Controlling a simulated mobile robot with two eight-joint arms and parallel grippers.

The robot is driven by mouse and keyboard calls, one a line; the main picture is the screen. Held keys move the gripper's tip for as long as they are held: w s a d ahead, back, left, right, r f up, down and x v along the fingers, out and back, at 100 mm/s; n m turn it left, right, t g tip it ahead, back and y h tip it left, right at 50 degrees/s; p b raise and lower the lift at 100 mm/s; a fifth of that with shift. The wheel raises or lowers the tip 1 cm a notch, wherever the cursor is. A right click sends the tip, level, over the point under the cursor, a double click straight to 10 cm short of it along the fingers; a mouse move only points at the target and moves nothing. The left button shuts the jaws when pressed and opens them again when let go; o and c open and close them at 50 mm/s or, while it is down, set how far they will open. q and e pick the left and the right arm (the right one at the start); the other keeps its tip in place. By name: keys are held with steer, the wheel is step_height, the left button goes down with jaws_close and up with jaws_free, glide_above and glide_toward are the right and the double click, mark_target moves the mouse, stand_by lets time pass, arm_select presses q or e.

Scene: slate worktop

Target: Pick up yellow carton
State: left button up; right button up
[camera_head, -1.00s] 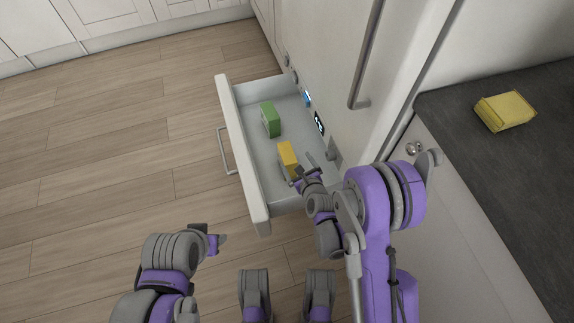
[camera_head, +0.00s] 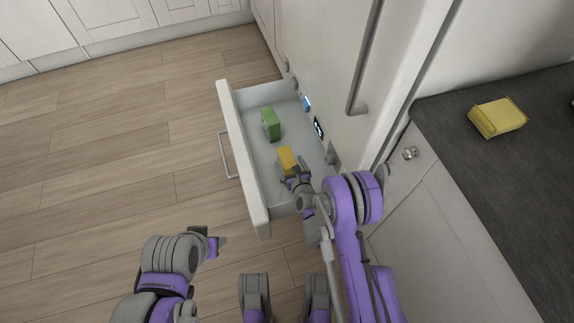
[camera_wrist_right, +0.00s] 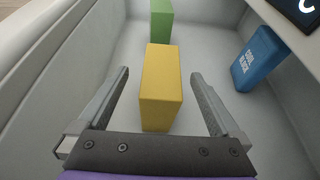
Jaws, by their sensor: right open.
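The yellow carton (camera_head: 286,157) stands upright in the open drawer, at the end nearer to me. In the right wrist view the yellow carton (camera_wrist_right: 161,88) is between the two fingers, with a gap on each side. My right gripper (camera_head: 298,175) is open at the near side of the carton and partly covers its lower part. It also shows in the right wrist view (camera_wrist_right: 160,100), empty. My left gripper (camera_head: 218,243) is over the floor outside the drawer; whether its jaws are apart is unclear.
A green carton (camera_head: 270,124) stands farther back in the white drawer (camera_head: 239,152). A blue box (camera_wrist_right: 258,60) stands by the drawer's right wall. A yellow packet (camera_head: 498,118) lies on the dark worktop (camera_head: 460,160) at right. The floor left of the drawer is clear.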

mark_target(288, 160)
steer(key=b+x, duration=0.1)
steer(key=x, duration=0.3)
steer(key=shift+w+f, duration=0.2)
steer(key=shift+c, duration=0.3)
jaws_close()
